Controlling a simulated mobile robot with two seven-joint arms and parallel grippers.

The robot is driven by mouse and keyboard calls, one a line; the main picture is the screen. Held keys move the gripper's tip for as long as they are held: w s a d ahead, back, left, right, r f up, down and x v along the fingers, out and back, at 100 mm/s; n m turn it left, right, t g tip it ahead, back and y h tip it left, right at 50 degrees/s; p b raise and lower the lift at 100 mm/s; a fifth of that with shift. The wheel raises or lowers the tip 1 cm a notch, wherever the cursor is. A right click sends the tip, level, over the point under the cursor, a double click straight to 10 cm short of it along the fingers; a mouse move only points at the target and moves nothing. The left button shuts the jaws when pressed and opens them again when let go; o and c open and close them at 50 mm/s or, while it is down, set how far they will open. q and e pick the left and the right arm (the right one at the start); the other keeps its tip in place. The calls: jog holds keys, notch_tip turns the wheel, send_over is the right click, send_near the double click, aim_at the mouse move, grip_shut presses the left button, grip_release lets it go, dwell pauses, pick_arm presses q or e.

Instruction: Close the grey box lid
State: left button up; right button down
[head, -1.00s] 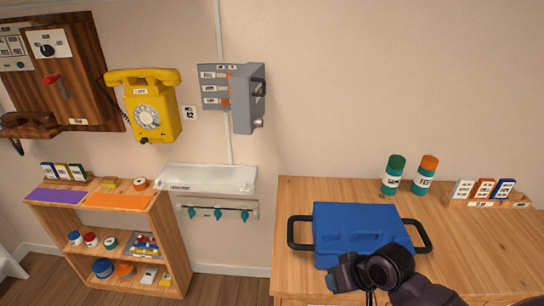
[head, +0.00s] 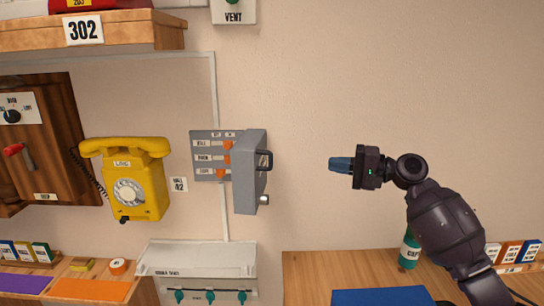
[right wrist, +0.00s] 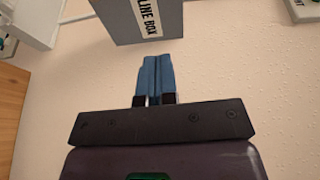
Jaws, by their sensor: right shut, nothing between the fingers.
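The grey box (head: 207,156) is fixed on the wall in the head view. Its lid (head: 252,172) stands open, swung out to the right, with a dark handle on its outer face. Orange-tipped switches with labels show on the exposed inside. My right gripper (head: 338,164) is shut and empty, to the right of the lid and apart from it, with its blue fingers pointing left. In the right wrist view the lid (right wrist: 135,22), lettered "LINE BOX", lies beyond the shut fingertips (right wrist: 157,60). My left gripper is in neither view.
A yellow phone (head: 130,185) hangs left of the grey box. A white wall unit (head: 195,262) with green hooks is below it. A blue case (head: 380,297) stands on the wooden table (head: 305,275) at lower right. The wall between lid and gripper is clear.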

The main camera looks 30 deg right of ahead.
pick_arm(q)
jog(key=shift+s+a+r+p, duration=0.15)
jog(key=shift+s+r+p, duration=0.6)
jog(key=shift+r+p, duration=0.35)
pick_arm(e)
jog(key=s+a+x, duration=0.1)
jog(key=a+x, duration=0.1)
jog(key=x, duration=1)
jog(key=shift+s+a+r, duration=0.2)
jog(key=shift+a+r, duration=0.05)
jog(key=shift+a, duration=0.05)
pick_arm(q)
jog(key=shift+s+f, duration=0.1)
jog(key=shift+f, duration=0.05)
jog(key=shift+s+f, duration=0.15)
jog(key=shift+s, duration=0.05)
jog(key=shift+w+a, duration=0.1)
pick_arm(e)
jog(key=shift+w+a, duration=0.1)
jog(key=shift+a, duration=0.15)
